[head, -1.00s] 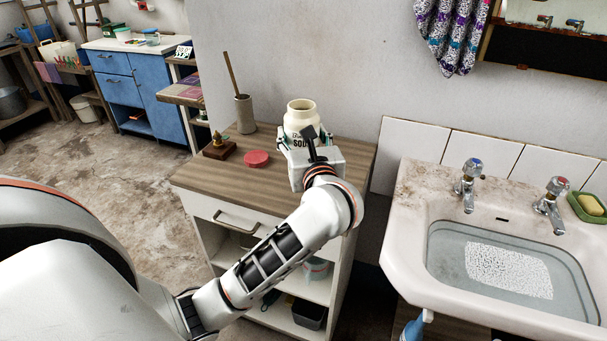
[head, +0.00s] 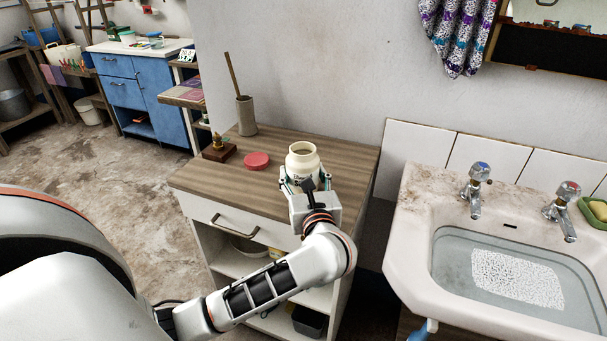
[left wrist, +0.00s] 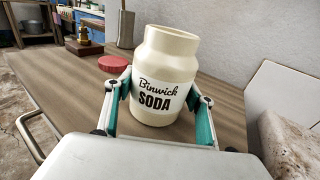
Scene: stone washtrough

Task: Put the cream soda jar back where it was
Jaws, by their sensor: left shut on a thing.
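The cream soda jar (head: 302,160) is open-topped and held at the right part of the wooden cabinet top. Its label reads "Binwick SODA" in the left wrist view (left wrist: 165,60), where it looks slightly tilted. My left gripper (head: 302,185) is shut on the jar, with a teal-padded finger on each side of it (left wrist: 160,105). Whether the jar's base touches the top is hard to tell. A red lid (head: 256,160) lies on the cabinet top (head: 225,182) to the left of the jar. My right gripper is not in view.
A beige holder (head: 246,116) with a stick and a small brass item on a wooden block (head: 218,149) stand at the back left of the top. A water-filled sink (head: 420,215) with two taps is to the right. The top's front left is clear.

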